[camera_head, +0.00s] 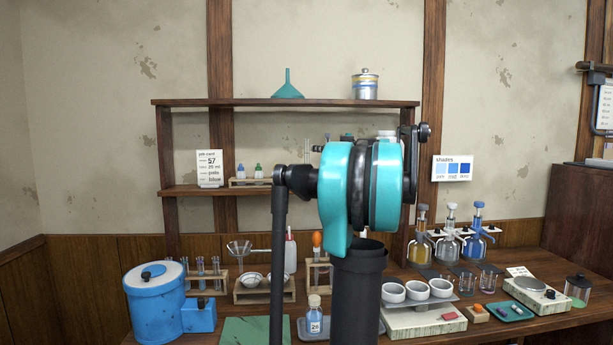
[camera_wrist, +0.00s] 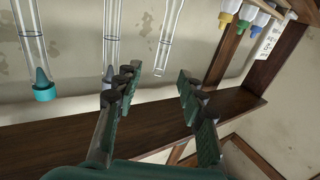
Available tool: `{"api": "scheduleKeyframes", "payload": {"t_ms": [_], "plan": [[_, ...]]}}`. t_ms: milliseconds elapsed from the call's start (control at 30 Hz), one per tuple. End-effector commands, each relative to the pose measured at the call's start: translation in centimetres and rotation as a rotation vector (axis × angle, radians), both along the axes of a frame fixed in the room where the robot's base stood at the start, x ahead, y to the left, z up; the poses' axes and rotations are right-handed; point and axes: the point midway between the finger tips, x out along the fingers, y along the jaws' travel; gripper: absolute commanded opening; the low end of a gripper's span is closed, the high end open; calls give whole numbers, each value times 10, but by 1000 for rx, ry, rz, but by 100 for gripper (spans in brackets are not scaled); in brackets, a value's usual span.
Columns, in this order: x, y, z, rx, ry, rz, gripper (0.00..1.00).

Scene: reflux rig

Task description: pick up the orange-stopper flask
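No orange flask stopper shows clearly in either view. The wrist view looks upside down and holds three clear glass necks. One has a teal stopper (camera_wrist: 44,90), one has a grey stopper (camera_wrist: 109,74), and the third neck (camera_wrist: 166,45) shows no coloured stopper. The flask bodies are out of that view. My gripper (camera_wrist: 155,80) is open and empty, its fingertips apart near the end of the third neck. In the head view my arm hides the gripper and most of the middle shelf. A bare glass neck (camera_head: 307,150) shows left of the arm.
Dropper bottles (camera_wrist: 243,22) and a card stand beside the necks. The upper shelf (camera_head: 240,103) holds a teal funnel (camera_head: 287,85) and a tin (camera_head: 365,85). An orange bulb (camera_head: 317,240) stands in a rack on the crowded bench.

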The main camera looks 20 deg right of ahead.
Motion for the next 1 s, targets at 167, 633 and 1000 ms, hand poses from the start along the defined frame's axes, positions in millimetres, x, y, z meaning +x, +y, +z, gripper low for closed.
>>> {"api": "scheduleKeyframes", "payload": {"t_ms": [167, 633, 1000], "plan": [[29, 8, 0, 0, 0, 3, 40], [65, 20, 0, 0, 0, 2, 40], [89, 25, -1, 0, 0, 0, 40]]}}
